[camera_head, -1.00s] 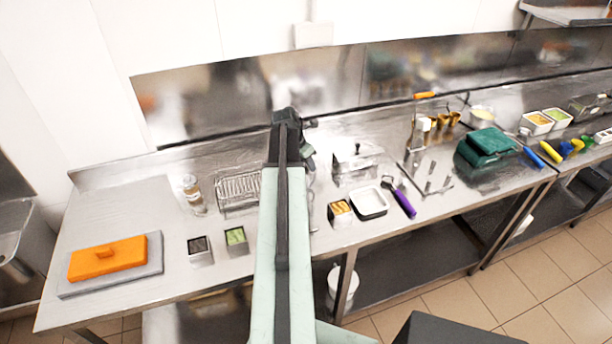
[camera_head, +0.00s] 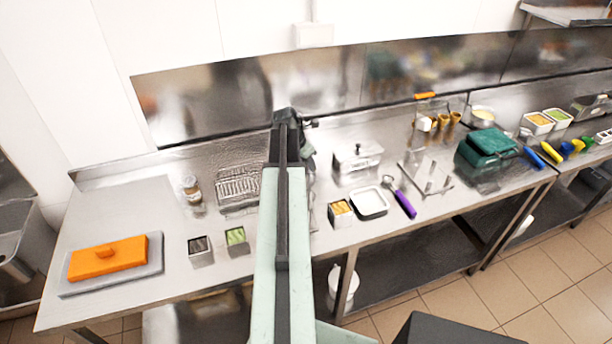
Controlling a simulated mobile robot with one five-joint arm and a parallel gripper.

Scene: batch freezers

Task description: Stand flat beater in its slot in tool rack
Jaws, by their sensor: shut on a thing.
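My gripper (camera_head: 296,122) is at the far end of my raised arm, above the back of the steel table, and shows only in part. It is shut, and my arm hides most of what it holds; the flat beater cannot be made out clearly. A wire rack (camera_head: 239,188) stands on the table just left of my arm. It looks like the tool rack, but its slots are too small to tell apart. My gripper is up and to the right of this rack in the picture, apart from it.
An orange block (camera_head: 108,258) lies on a grey board at the left. Jars (camera_head: 191,188) and small tubs (camera_head: 201,250) stand near the rack. Right of my arm are a lidded steel box (camera_head: 357,163), a white tray (camera_head: 370,203) and a purple-handled tool (camera_head: 404,203). A steel backsplash runs behind.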

